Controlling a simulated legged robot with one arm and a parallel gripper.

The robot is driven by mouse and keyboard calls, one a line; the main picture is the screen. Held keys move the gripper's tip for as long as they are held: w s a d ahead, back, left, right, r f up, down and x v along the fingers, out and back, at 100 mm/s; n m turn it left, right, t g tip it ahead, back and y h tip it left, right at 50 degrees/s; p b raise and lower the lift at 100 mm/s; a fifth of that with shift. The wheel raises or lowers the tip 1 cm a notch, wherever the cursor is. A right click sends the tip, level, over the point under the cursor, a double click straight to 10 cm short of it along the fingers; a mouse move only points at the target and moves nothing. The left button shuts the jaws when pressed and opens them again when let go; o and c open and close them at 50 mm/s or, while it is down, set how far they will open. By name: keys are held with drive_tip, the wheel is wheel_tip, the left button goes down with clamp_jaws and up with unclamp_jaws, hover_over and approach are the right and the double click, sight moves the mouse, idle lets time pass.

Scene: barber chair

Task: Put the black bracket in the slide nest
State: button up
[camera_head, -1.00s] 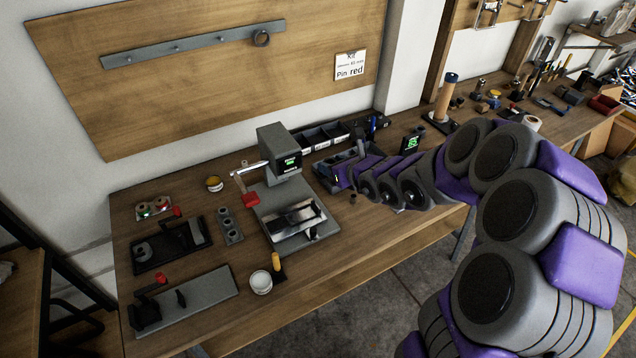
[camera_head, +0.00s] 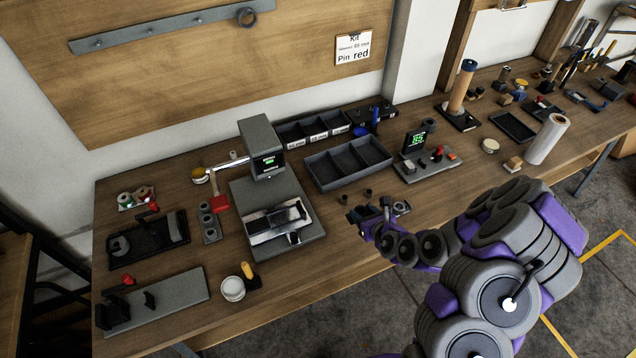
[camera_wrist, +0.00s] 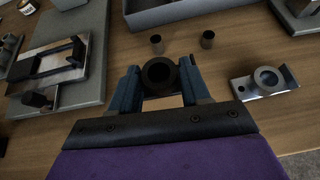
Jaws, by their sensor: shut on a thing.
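My gripper (camera_wrist: 159,84) is shut on a black piece with a round, hollow boss, which I take to be the black bracket (camera_wrist: 160,70). The fingers hold it from both sides; its lower part is hidden. In the head view my gripper (camera_head: 370,216) is over the bench, right of the press. The slide nest (camera_head: 278,222) appears to be the silver fixture on the grey press base. It also shows at the left of the wrist view (camera_wrist: 47,65), apart from the gripper. A silver bracket (camera_wrist: 265,82) with a ring lies right of the gripper.
Two small dark cylinders (camera_wrist: 156,43) stand beyond the gripper. A divided grey tray (camera_head: 347,165) lies behind it. The press head (camera_head: 262,145) rises behind the slide, with a red-ended lever (camera_head: 219,204) at its left. Bare bench lies between the gripper and press base.

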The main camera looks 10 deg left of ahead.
drive_tip(key=w, duration=0.2)
drive_tip(key=w+a+f+b, duration=0.1)
drive_tip(key=w, duration=0.2)
drive_tip(key=w+a+b, duration=0.1)
drive_tip(key=w, duration=0.1)
drive_tip(key=shift+w+a+f, duration=0.1)
drive_tip(key=shift+w+f, duration=0.05)
drive_tip(key=shift+w, duration=0.05)
drive_tip(key=w, duration=0.2)
drive_tip(key=w+d+b, duration=0.1)
drive_tip(key=w, duration=0.1)
drive_tip(key=w+d+b, duration=0.1)
drive_tip(key=w, duration=0.2)
drive_tip(key=shift+f, duration=0.2)
drive_tip(key=shift+w+a, duration=0.65)
drive_tip(key=shift+a, duration=0.1)
wheel_tip(320, 180, down, 4)
drive_tip(key=shift+d+r+b, duration=0.1)
drive_tip(key=shift+r+b, duration=0.05)
drive_tip(key=shift+b, duration=0.5)
drive_tip(key=shift+d, duration=0.35)
drive_tip(key=o, duration=0.8)
drive_tip(key=shift+a, duration=0.15)
drive_tip(key=o, duration=0.4)
drive_tip(key=shift+a, duration=0.25)
drive_tip(key=shift+c, duration=0.2)
drive_tip(key=shift+d, duration=0.25)
